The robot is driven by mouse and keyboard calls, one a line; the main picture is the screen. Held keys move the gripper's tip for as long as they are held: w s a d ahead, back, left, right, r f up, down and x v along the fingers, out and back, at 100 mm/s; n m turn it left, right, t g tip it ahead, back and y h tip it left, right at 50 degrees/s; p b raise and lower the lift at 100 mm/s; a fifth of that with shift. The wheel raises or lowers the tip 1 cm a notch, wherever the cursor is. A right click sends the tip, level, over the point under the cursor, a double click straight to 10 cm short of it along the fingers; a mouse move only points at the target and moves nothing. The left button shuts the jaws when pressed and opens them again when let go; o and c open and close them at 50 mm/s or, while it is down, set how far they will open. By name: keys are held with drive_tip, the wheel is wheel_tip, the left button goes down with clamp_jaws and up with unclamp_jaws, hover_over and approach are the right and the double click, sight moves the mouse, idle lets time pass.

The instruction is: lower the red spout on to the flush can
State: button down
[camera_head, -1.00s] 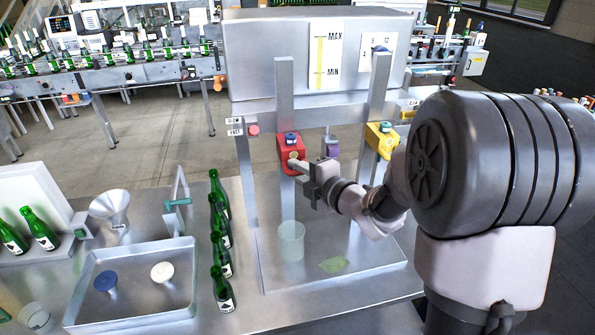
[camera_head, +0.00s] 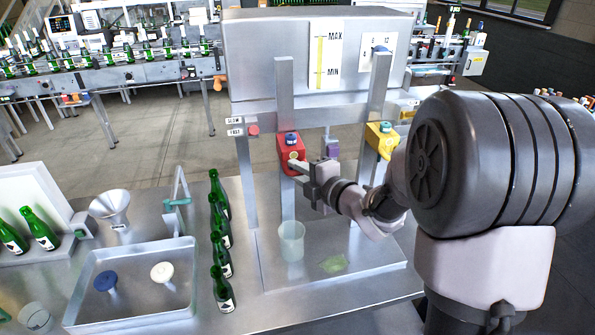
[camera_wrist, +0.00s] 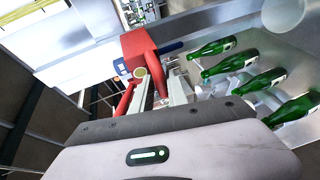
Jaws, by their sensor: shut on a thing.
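The red spout (camera_head: 289,149) is a red block with a blue cap on the left upright of the steel stand. My gripper (camera_head: 299,168) reaches it from the right and is shut on it. In the wrist view the red spout (camera_wrist: 139,60) lies beyond my gripper, with red arms running toward the jaws. The flush can is a clear, pale cup (camera_head: 291,240) standing upright on the steel plate below the red spout, with a clear gap between them. A pale round rim at the top right of the wrist view (camera_wrist: 287,10) looks like the same can.
A yellow spout (camera_head: 381,138) sits on the right upright. Several green bottles (camera_head: 221,255) stand in a row left of the plate. A green patch (camera_head: 333,263) lies on the plate right of the can. A steel tray (camera_head: 186,310) holds a blue and a white disc.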

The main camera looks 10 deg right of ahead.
drive_tip(key=shift+f, duration=0.1)
wheel_tip(320, 180, down, 21)
drive_tip(key=b, duration=2.4)
drive_tip(key=shift+s, duration=0.15)
drive_tip(key=shift+f, duration=0.1)
drive_tip(key=c, duration=1.4)
unclamp_jaws()
drive_tip(key=shift+c, duration=0.2)
drive_tip(key=shift+o, duration=0.2)
drive_tip(key=shift+r, duration=0.2)
